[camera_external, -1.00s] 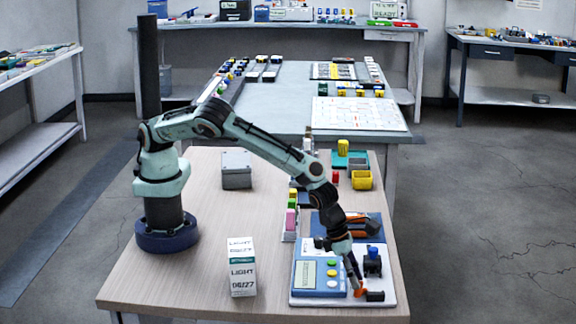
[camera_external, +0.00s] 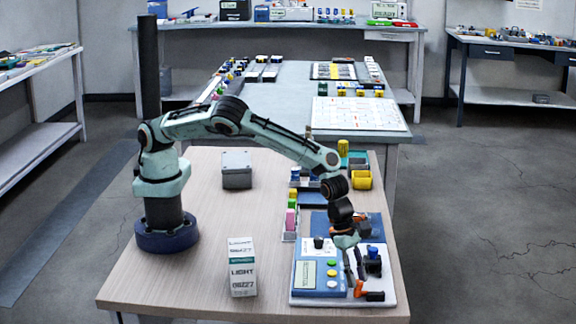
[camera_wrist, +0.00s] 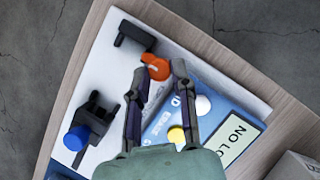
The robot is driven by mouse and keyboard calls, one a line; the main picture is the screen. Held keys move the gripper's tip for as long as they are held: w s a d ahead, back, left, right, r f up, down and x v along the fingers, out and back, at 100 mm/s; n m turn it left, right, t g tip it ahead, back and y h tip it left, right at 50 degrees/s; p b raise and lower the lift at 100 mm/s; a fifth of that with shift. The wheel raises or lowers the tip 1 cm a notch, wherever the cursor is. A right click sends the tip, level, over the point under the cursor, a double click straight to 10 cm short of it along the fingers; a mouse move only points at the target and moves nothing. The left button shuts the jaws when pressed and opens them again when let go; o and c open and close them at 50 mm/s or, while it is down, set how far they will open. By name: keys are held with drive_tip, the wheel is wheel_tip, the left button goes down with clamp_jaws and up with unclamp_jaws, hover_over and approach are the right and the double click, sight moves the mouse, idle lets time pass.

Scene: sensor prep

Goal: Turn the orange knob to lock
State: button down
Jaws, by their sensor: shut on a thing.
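The orange knob (camera_external: 359,290) is at the front right of the white board (camera_external: 318,302), beside the blue device (camera_external: 308,272). In the wrist view the orange knob (camera_wrist: 157,66) shows between my fingertips, its orange top partly visible. My gripper (camera_external: 356,278) points down over it, shut on the knob with the two fingers set apart on either side; the gripper also shows in the wrist view (camera_wrist: 160,75). The device's display (camera_wrist: 236,138) shows "NO LO", with the rest cut off.
A black bracket (camera_wrist: 133,38) sits next to the knob. A black fixture with a blue knob (camera_wrist: 76,138) stands on the board nearby. White (camera_wrist: 202,105) and yellow (camera_wrist: 177,136) buttons are close to my right finger. A white carton (camera_external: 241,268) stands to the left.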

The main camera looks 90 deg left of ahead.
idle(0.3)
drive_tip(key=c, duration=0.9)
unclamp_jaws()
drive_tip(key=shift+c, duration=0.2)
drive_tip(key=v, duration=1.2)
